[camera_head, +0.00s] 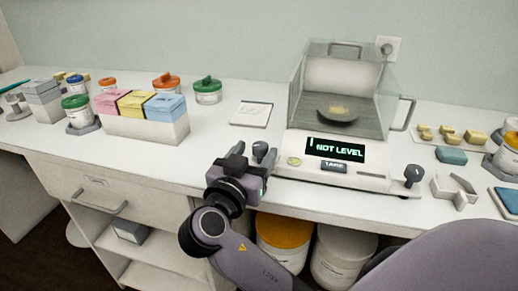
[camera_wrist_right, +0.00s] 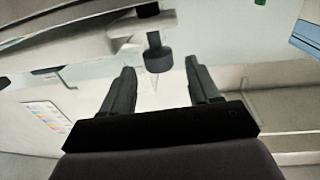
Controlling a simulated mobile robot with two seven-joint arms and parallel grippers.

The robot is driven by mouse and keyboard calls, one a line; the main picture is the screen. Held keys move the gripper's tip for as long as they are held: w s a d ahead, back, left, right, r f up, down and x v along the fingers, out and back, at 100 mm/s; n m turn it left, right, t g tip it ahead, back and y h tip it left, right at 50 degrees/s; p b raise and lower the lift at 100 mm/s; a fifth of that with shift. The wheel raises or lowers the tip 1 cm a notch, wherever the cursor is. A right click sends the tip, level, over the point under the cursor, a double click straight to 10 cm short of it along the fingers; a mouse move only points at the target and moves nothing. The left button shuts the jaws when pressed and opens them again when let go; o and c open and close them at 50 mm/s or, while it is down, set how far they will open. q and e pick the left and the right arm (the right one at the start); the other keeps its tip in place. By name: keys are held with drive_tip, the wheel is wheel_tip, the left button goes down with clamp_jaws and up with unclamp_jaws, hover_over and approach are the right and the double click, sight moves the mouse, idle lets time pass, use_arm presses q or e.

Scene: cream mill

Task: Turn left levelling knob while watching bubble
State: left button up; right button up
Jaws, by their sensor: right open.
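The balance (camera_head: 340,172) stands on the bench with a glass draft shield, and its display (camera_head: 335,149) reads "NOT LEVEL". The small round bubble level (camera_head: 294,161) is greenish yellow at the left of its front; the bubble's position is too small to tell. The dark left levelling knob (camera_head: 261,149) sits at the balance's front left corner. My right gripper (camera_head: 250,163) is open beside it. In the right wrist view the knob (camera_wrist_right: 158,58) shows beyond and between the open fingertips, with gaps on both sides. My left gripper is not in view.
The right levelling knob (camera_head: 413,174) is at the other front corner. A notepad (camera_head: 251,114) lies left of the balance. A box with coloured packs (camera_head: 145,122) and lidded jars stand further left. Yellow weights (camera_head: 449,134) are on the right. Bare bench lies left of my gripper.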

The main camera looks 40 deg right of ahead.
sight(257, 150)
drive_tip(key=shift+v, duration=1.85)
